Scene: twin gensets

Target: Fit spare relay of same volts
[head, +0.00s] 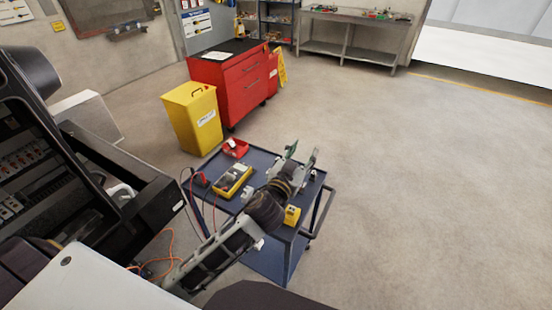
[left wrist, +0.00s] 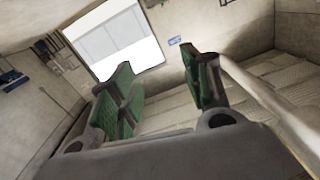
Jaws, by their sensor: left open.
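My left gripper (head: 302,156) reaches over the blue cart from the left, with its fingers apart. In the left wrist view my left gripper (left wrist: 163,85) has green finger pads with nothing between them. A yellow block (head: 292,215) sits on the cart top beside my arm. Small pale pieces (head: 248,192) lie near the meter; I cannot tell whether they are relays. The open genset cabinet (head: 25,165) at the left holds rows of small parts. No voltage marking is readable. My arm hides part of the cart top. My right gripper is not in view.
The blue cart (head: 262,158) also carries a yellow multimeter (head: 233,180) with leads and a red tray (head: 236,148). A yellow bin (head: 191,115) and red tool cabinet (head: 228,88) stand behind. An orange cable (head: 165,240) lies below. The floor at right is clear.

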